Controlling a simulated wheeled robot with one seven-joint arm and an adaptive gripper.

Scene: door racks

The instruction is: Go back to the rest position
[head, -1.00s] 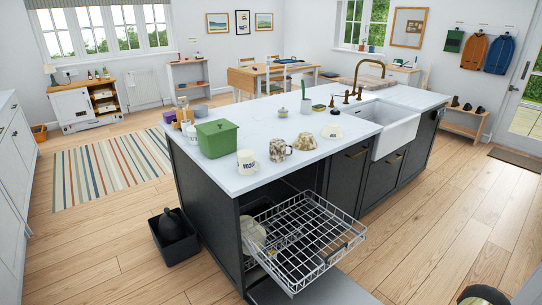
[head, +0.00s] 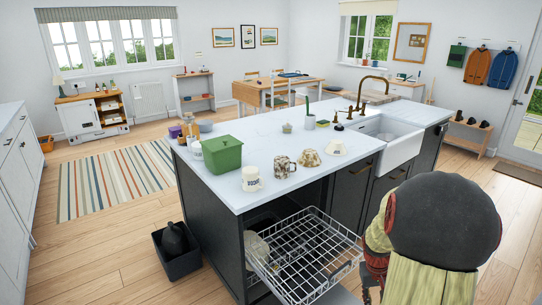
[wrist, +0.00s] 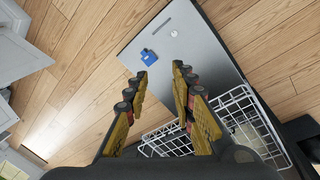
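My gripper (wrist: 160,74) shows in the wrist view with its two yellow-and-black fingers apart. Nothing is held between them. It is above the open dishwasher door (wrist: 190,62), a grey panel with a small blue piece (wrist: 149,57) on it. The white wire rack (wrist: 252,112) is partly hidden behind the fingers. In the head view a dark, rounded part of my arm (head: 445,220) fills the lower right. The pulled-out rack (head: 310,252) stands left of it, with pale dishes at its left side. My fingers cannot be made out in the head view.
The island worktop (head: 270,150) holds a green box (head: 222,153), a white mug (head: 251,178), a patterned mug (head: 283,167) and upturned bowls. A black bin (head: 176,251) stands on the floor by the island's left end.

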